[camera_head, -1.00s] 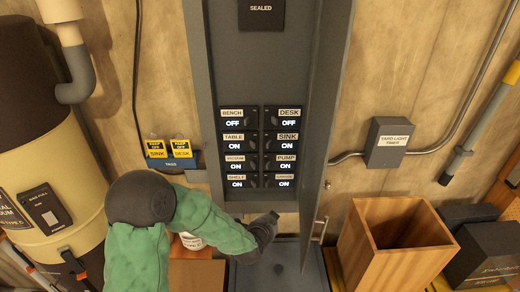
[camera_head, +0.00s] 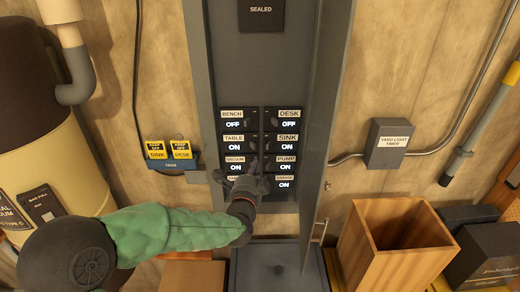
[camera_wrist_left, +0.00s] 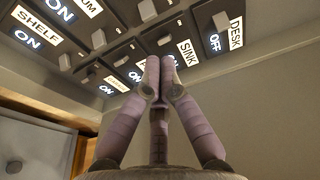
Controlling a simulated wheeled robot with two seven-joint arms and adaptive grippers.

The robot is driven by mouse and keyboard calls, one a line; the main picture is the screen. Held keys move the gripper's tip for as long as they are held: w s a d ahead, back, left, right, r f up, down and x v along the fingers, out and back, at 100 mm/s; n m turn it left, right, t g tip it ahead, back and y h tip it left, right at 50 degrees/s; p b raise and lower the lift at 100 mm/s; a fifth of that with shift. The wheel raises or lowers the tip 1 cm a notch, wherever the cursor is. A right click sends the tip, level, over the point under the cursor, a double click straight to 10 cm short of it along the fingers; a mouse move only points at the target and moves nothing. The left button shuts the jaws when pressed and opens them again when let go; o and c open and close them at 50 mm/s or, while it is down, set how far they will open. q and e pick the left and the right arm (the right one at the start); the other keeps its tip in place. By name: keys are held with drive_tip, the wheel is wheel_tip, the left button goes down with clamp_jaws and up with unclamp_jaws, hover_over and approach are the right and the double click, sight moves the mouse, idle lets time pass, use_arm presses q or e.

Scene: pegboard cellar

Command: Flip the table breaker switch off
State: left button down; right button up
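The table breaker (camera_head: 234,139) is on the panel's left column, second row down, and its display reads ON. My left gripper (camera_head: 255,163) has come in from the left and is in front of the panel's lower part, just below and right of the table breaker. In the left wrist view the gripper's fingertips (camera_wrist_left: 160,65) are together with nothing between them. The gripper hides part of the shelf breaker. I cannot tell whether the fingertips touch the panel. The right gripper is not in view.
The bench breaker (camera_head: 233,118) and desk breaker (camera_head: 290,118) read OFF; the sink (camera_head: 288,141) and pump (camera_head: 286,163) breakers read ON. The cabinet's open door (camera_head: 330,120) stands to the right. A wooden box (camera_head: 395,255) and timer box (camera_head: 388,143) are farther right.

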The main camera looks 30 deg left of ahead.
sight(253, 146)
use_arm(q)
drive_tip(key=p+x, duration=0.2)
drive_tip(key=x, duration=0.8)
drive_tip(key=shift+w+f, duration=0.1)
idle(0.4)
